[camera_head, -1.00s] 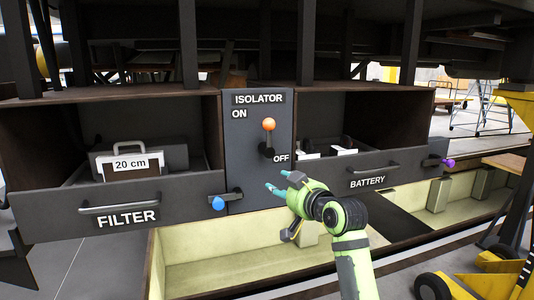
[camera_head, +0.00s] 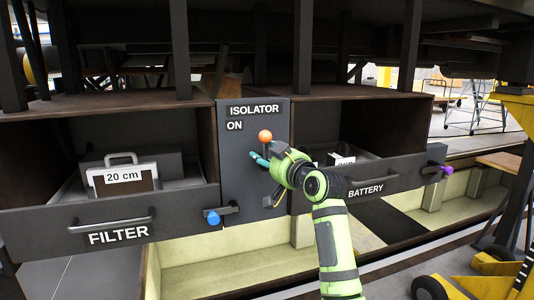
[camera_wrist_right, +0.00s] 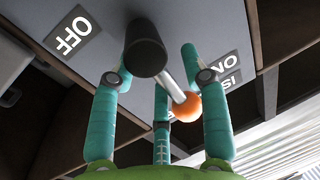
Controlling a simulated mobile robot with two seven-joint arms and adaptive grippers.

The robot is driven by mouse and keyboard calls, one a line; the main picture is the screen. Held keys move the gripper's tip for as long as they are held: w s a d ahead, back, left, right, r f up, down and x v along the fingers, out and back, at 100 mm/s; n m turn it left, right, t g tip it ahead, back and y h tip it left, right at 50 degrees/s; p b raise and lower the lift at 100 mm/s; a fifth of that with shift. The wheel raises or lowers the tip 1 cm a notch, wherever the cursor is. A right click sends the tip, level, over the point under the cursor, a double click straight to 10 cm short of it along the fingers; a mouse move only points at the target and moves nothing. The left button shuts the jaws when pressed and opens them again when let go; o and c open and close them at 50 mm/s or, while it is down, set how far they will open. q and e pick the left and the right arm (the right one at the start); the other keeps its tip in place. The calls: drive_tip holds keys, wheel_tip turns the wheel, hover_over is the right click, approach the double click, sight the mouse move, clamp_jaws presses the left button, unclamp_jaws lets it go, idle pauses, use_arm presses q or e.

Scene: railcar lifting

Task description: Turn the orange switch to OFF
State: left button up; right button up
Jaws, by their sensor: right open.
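The orange switch knob (camera_head: 265,136) stands on a lever on the grey isolator panel (camera_head: 235,170), below the ISOLATOR and ON labels. In the right wrist view the orange knob (camera_wrist_right: 184,106) sits at the end of a metal rod from a black base (camera_wrist_right: 146,48). The OFF label (camera_wrist_right: 72,32) is to the left of the base and the ON label to the right. My right gripper (camera_head: 262,158) is open just below the knob, hiding OFF in the head view. Its teal fingers (camera_wrist_right: 160,100) spread around the lever, with no clear grip on it. My left gripper is not in view.
The FILTER drawer (camera_head: 120,232) with a blue latch (camera_head: 213,217) is on the left. The BATTERY drawer (camera_head: 400,170) with a purple latch (camera_head: 446,169) is on the right. A pale open trough (camera_head: 210,265) lies below.

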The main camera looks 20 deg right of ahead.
drive_tip(key=c, duration=0.7)
clamp_jaws()
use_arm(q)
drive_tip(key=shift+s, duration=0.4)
